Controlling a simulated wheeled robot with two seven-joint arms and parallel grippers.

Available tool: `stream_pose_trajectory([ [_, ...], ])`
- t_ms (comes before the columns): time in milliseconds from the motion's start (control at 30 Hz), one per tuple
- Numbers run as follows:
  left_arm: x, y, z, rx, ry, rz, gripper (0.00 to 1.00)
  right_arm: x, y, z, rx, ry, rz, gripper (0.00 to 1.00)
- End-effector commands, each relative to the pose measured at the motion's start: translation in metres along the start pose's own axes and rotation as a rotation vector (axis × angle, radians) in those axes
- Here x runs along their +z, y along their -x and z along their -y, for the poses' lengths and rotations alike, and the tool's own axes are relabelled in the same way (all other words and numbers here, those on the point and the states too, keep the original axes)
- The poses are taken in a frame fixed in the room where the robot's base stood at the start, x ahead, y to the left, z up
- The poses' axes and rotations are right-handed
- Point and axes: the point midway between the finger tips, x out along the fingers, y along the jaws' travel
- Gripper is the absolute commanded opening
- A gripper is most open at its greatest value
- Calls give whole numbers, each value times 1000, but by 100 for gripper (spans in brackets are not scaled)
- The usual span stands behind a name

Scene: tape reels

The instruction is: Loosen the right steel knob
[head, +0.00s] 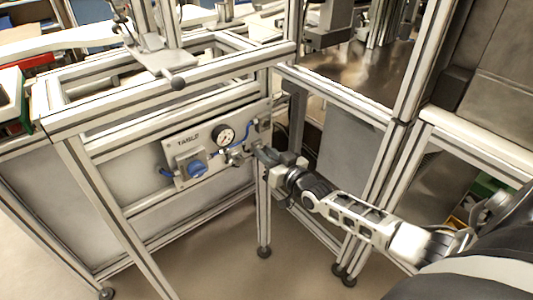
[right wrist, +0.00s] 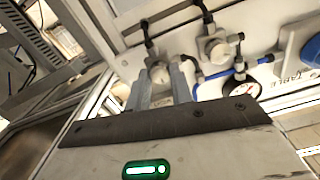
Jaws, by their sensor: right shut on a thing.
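The right steel knob (right wrist: 158,73) sits between the two fingers of my right gripper (right wrist: 160,86) in the right wrist view; the gripper is shut on it. In the head view my right gripper (head: 263,155) reaches the right end of the panel and hides this knob. The other steel knob (right wrist: 217,48) is beside it in the wrist view, clear of the fingers. It also shows in the head view (head: 235,157), left of the gripper. My left gripper is not in view.
The panel (head: 182,147) carries a pressure gauge (head: 224,135), a blue knob (head: 197,168) and blue hoses close to the gripper. An aluminium frame post (head: 263,210) stands just below the gripper. The floor in front of the frame is clear.

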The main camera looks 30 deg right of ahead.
Motion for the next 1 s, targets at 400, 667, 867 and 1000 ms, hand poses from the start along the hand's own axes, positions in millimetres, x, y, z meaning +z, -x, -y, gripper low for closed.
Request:
stream_pose_trajectory([
  [400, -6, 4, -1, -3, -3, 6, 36, -2, 0, 0, 1, 249, -1, 0],
  [667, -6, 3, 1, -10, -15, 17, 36, -1, 0, 1, 0, 497, 0, 0],
  [867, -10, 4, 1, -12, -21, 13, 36, 0, 0, 1, 1, 687, 1, 0],
  [1000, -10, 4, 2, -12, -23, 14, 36, 0, 0, 0, 1, 820, 1, 0],
])
